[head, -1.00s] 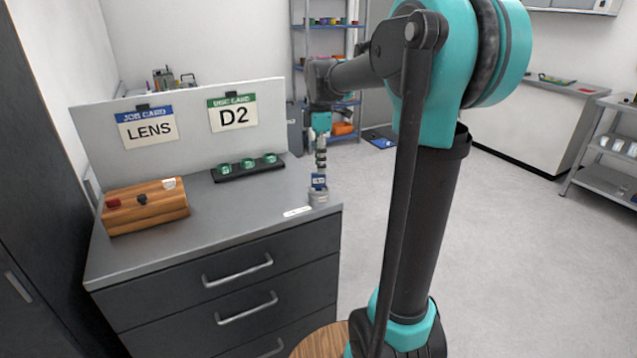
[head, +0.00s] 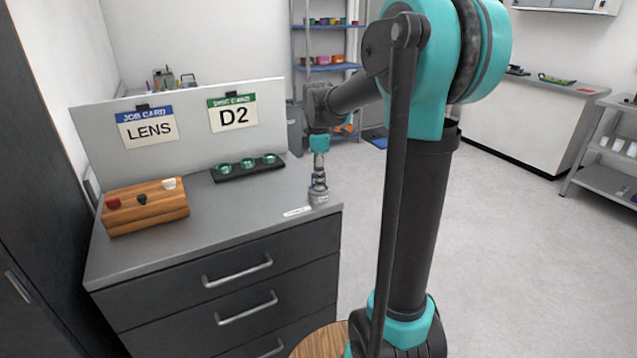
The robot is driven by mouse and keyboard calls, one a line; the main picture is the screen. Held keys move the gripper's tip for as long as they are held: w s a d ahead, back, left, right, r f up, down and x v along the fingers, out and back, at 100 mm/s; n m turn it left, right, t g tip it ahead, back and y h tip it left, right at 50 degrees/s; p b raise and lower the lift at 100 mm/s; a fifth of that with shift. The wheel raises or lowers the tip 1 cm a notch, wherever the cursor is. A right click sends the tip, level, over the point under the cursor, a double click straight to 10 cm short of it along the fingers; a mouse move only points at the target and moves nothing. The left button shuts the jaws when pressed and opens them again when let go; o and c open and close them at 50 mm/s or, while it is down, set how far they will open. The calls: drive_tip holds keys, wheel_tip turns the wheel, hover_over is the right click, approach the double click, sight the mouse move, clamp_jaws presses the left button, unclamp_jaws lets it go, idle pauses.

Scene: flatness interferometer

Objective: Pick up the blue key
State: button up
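The blue key (head: 318,183) is at the right front corner of the grey bench top, on a small grey round holder (head: 318,198). Only a little of its blue shows now, because my gripper covers most of it. My gripper (head: 318,181) points straight down from the teal wrist, with its fingers at the height of the key, around or just in front of it. The fingers are too small here to tell whether they touch the key or are closed.
A wooden block with red, black and white keys (head: 146,212) stands at the bench's left. A black tray with green-rimmed discs (head: 248,173) lies by the back panel. A white label (head: 297,212) lies left of the holder. The bench middle is clear.

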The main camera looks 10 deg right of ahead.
clamp_jaws()
drive_tip(key=shift+r, duration=0.1)
wheel_tip(320, 180, up, 19)
wheel_tip(320, 180, down, 10)
drive_tip(key=shift+f+m, duration=0.2)
drive_tip(key=shift+m, duration=0.8)
drive_tip(key=shift+f, duration=3.05)
